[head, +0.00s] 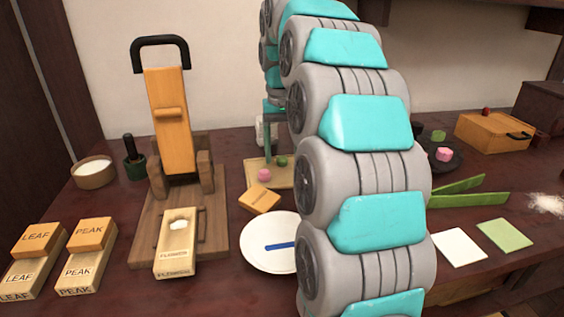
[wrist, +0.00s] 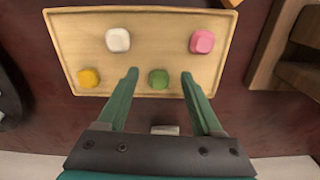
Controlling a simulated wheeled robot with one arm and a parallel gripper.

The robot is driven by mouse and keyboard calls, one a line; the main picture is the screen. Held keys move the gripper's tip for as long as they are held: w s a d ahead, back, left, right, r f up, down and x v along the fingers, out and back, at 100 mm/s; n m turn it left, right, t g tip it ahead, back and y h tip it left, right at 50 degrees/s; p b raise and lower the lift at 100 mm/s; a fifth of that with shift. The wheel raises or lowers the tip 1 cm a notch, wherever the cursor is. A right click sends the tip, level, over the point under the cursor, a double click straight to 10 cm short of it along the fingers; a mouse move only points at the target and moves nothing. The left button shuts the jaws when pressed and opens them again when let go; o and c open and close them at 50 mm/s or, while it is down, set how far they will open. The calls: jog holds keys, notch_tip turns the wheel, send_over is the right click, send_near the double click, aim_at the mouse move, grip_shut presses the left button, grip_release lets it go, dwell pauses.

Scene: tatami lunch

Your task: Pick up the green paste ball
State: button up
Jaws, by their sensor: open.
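The green paste ball (wrist: 158,79) lies on a pale wooden tray (wrist: 150,35), near the tray's edge closest to my gripper in the wrist view. My gripper (wrist: 160,76) is open, with one green finger on each side of the ball and gaps between. I cannot tell its exact height over the tray. A white ball (wrist: 118,40), a pink ball (wrist: 202,41) and a yellow ball (wrist: 89,78) lie on the same tray. In the head view the green ball (head: 282,161) and pink ball (head: 264,174) show, while my arm hides part of the tray.
A wooden press (head: 170,120) stands left of the tray, and a small wooden block (head: 259,199) lies in front of it. A white plate (head: 262,228) with a blue stick is nearer. A dark plate (head: 452,165) with pink and green pieces is at right.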

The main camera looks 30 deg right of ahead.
jog(key=shift+f, duration=0.6)
grip_shut()
